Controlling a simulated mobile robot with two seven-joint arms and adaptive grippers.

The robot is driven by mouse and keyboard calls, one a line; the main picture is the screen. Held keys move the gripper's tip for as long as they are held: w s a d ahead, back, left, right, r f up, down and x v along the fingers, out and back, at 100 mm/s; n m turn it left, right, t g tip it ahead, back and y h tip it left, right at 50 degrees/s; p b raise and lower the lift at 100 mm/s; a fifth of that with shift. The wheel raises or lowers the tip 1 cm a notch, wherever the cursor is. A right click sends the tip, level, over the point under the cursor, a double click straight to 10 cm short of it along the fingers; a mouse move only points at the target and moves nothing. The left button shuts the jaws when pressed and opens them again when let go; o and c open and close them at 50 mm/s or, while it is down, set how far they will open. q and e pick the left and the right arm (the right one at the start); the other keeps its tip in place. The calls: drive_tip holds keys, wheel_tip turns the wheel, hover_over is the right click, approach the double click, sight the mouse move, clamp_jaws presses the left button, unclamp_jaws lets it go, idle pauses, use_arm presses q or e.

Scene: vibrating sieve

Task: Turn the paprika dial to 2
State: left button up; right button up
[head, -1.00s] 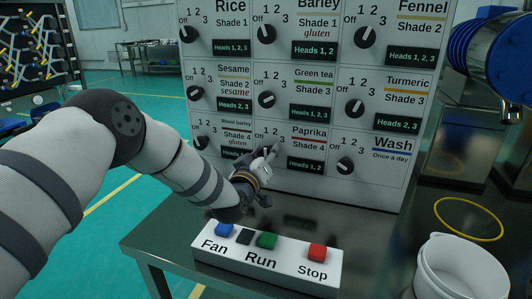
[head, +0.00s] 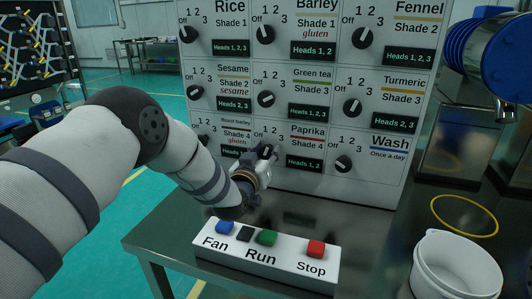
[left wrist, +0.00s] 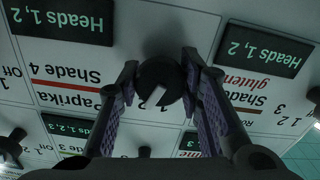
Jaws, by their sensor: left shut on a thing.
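The white control panel (head: 225,172) carries black dials. The paprika dial (left wrist: 160,80) shows in the left wrist view, which is upside down, to the right of the Paprika label (left wrist: 65,87). My left gripper (head: 267,153) is at the panel, left of the Paprika label (head: 308,133) in the head view. Its two fingers lie on either side of the paprika dial and are shut on it. The dial's white mark points down and slightly left in the upside-down view. My right gripper is not in view.
The Green tea dial (head: 266,99) is above and the Wash dial (head: 343,164) is to the right. A box with Fan, Run and Stop buttons (head: 265,258) stands below the arm. A white bucket (head: 455,265) is at the lower right.

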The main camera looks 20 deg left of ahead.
sight(270, 113)
use_arm(q)
drive_tip(key=o, duration=1.2)
wheel_tip(270, 113, up, 10)
